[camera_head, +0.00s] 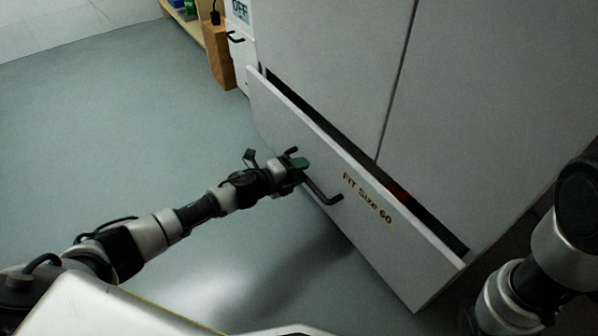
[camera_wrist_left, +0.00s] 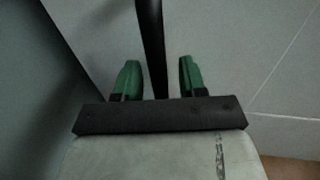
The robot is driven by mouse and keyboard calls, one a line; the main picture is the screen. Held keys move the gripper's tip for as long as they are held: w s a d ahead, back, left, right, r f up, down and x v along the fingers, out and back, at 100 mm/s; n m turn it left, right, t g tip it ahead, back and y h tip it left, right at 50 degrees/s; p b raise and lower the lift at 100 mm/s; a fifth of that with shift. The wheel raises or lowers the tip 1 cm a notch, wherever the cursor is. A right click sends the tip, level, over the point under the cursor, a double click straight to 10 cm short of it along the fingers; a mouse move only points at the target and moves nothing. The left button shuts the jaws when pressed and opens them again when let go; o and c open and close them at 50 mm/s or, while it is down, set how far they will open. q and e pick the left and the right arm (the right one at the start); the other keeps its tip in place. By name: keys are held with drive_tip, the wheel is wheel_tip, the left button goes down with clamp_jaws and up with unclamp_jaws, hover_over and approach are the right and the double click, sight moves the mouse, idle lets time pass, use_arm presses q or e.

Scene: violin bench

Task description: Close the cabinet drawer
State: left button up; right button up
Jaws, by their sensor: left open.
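The cabinet drawer (camera_head: 352,195) is a wide grey-white panel labelled "FIT Size 60" in the head view. It stands pulled out a little, with a dark gap along its top edge. Its dark bar handle (camera_head: 322,192) is on the front face. My left gripper (camera_head: 299,164) is at the handle's left end. In the left wrist view the two green fingertips (camera_wrist_left: 160,78) are apart, with the dark handle bar (camera_wrist_left: 151,45) running up between them. I cannot tell whether they touch it. My right gripper is not visible; only part of my right arm shows at the right edge.
The tall cabinet body (camera_head: 345,60) rises behind the drawer. A smaller white unit with a dark handle (camera_head: 236,38) and a brown wooden block (camera_head: 219,58) stand at the back. The grey-green floor (camera_head: 120,110) to the left is clear.

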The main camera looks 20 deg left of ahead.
sight(313, 164)
use_arm(q)
clamp_jaws()
drive_tip(key=x, duration=0.2)
drive_tip(key=r+x, duration=0.1)
drive_tip(key=x, duration=0.1)
drive_tip(key=shift+w+d, duration=0.15)
drive_tip(key=shift+w, duration=0.1)
unclamp_jaws()
drive_tip(key=shift+w+d, duration=0.1)
drive_tip(key=shift+d, duration=0.05)
